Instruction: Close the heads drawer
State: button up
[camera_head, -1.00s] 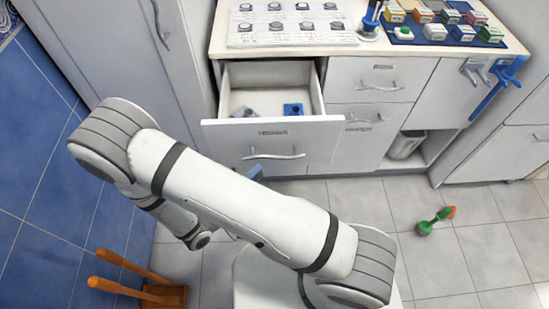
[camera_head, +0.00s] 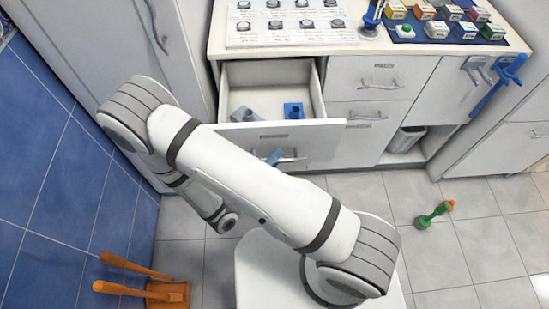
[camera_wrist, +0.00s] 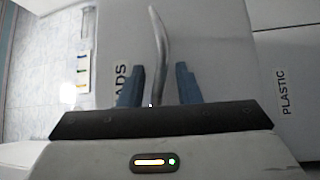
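The heads drawer (camera_head: 240,136) stands pulled open under the counter, with its front facing me. A grey piece and a blue block (camera_head: 293,110) lie inside it. In the wrist view, the drawer front (camera_wrist: 215,65) fills the middle, with part of a label reading "ADS". Its curved metal handle (camera_wrist: 160,45) runs between the two blue fingers of my gripper (camera_wrist: 158,85). The fingers are apart, with a gap on each side of the handle. In the head view, only a blue fingertip (camera_head: 274,157) shows at the handle; my arm hides the rest.
The counter (camera_head: 350,42) above holds a panel of round heads and a blue mat (camera_head: 445,30) with small boxes. Closed drawers (camera_head: 375,82) are to the right. A green object (camera_head: 432,215) lies on the tiled floor at right.

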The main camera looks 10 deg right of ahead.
jog(key=shift+a, duration=0.1)
grip_shut()
